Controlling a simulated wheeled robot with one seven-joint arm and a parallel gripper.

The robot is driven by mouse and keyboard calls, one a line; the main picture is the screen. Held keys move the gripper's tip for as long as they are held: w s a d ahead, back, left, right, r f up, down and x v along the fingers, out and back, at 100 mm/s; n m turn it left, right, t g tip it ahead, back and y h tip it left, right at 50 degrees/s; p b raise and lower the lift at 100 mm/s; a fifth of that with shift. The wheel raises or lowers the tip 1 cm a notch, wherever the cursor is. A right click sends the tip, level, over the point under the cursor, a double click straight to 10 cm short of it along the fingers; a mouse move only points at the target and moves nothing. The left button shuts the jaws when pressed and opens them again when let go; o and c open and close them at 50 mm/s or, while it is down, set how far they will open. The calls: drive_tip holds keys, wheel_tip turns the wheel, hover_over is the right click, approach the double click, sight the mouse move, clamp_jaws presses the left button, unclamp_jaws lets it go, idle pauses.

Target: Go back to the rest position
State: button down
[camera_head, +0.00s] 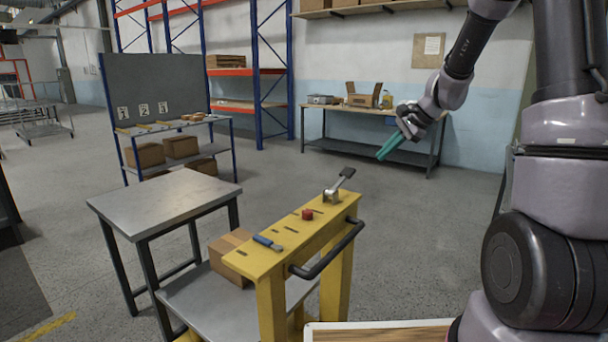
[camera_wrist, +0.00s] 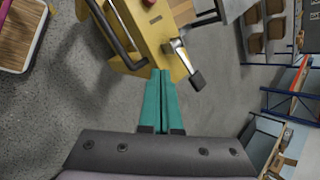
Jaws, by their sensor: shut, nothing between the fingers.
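My gripper (camera_head: 390,146) is raised in the air to the right of the yellow stand (camera_head: 309,230) in the head view. Its teal fingers are shut together with nothing between them, as the wrist view also shows (camera_wrist: 161,74). It is apart from every object. On the yellow stand's top are a lever clamp (camera_head: 334,190) with a black handle, a red block or button (camera_head: 307,214) and a blue-handled tool (camera_head: 267,242). The wrist view shows the clamp (camera_wrist: 178,46) just beyond the fingertips, below them in space.
A grey metal table (camera_head: 165,198) stands left of the yellow stand, with a cardboard box (camera_head: 229,262) on the low shelf between. A workbench (camera_head: 350,110) is at the back wall, and a rack with a numbered board (camera_head: 155,85) at the left. Open floor lies right of the stand.

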drive_tip(key=s+d+r+n+t+h, duration=0.1)
drive_tip(key=s+r+n, duration=0.3)
drive_tip(key=s, duration=1)
drive_tip(key=s+r+n+t+h, duration=0.2)
drive_tip(key=s+r+n, duration=0.3)
drive_tip(key=s+r, duration=0.6)
drive_tip(key=s+h, duration=0.1)
drive_tip(key=s, duration=0.1)
drive_tip(key=shift+s+d, duration=0.35)
drive_tip(key=shift+s, duration=0.05)
drive_tip(key=c, duration=1.5)
unclamp_jaws()
drive_tip(key=shift+r, duration=0.1)
drive_tip(key=shift+c, duration=0.2)
